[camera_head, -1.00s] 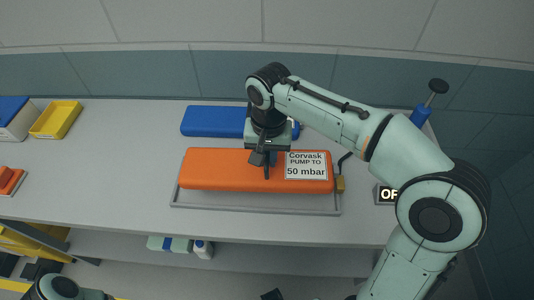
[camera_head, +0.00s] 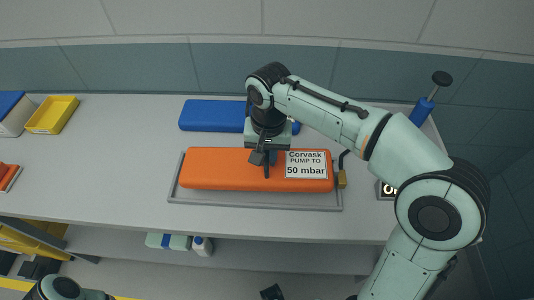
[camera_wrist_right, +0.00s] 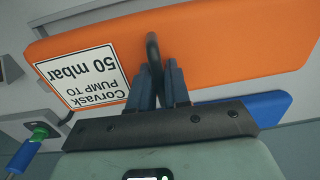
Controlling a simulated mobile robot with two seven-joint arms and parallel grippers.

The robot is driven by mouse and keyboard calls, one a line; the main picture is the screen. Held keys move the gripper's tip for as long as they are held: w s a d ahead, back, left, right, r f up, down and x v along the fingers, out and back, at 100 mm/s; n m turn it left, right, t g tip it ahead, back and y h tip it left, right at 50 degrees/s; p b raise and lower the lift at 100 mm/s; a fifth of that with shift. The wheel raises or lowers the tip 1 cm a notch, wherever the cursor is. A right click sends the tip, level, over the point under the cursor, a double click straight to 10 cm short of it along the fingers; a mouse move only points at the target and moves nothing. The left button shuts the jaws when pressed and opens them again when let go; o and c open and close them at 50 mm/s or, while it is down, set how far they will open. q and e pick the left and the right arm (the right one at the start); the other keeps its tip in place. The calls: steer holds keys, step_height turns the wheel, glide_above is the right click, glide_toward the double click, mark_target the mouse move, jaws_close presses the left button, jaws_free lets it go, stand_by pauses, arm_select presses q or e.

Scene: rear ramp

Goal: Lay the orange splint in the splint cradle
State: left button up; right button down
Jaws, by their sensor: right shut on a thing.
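The orange splint (camera_head: 225,170), a long block with a white label reading "Corvask PUMP TO 50 mbar", lies level over the grey splint cradle (camera_head: 255,207), a shallow rimmed tray. The cradle's front and left rims show; the splint hides its floor, so I cannot tell whether they touch. My right gripper (camera_head: 267,166) comes from above and is shut on the splint's dark loop handle. In the right wrist view the fingers (camera_wrist_right: 160,85) close around that handle on the orange splint (camera_wrist_right: 215,40).
A blue block (camera_head: 212,116) lies behind the cradle. A yellow tray (camera_head: 51,114) stands at the far left, a blue pump with a black knob (camera_head: 423,110) at the right. A brass-coloured fitting (camera_head: 341,179) sits at the cradle's right end.

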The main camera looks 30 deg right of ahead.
steer(key=shift+f+b, duration=0.25)
steer(key=shift+b, duration=0.15)
stand_by(0.6)
steer(key=shift+f+t+y+b, duration=0.3)
steer(key=shift+f+b, duration=0.25)
steer(key=shift+f, duration=0.15)
stand_by(2.0)
steer(key=shift+f+b, duration=0.5)
steer(key=shift+f, duration=0.2)
steer(key=shift+f, duration=0.4)
steer(key=c, duration=1)
jaws_free()
step_height(320, 180, up, 13)
steer(key=d+p, duration=0.1)
steer(key=p, duration=0.2)
steer(key=shift+s+r, duration=0.2)
steer(key=shift+s, duration=0.15)
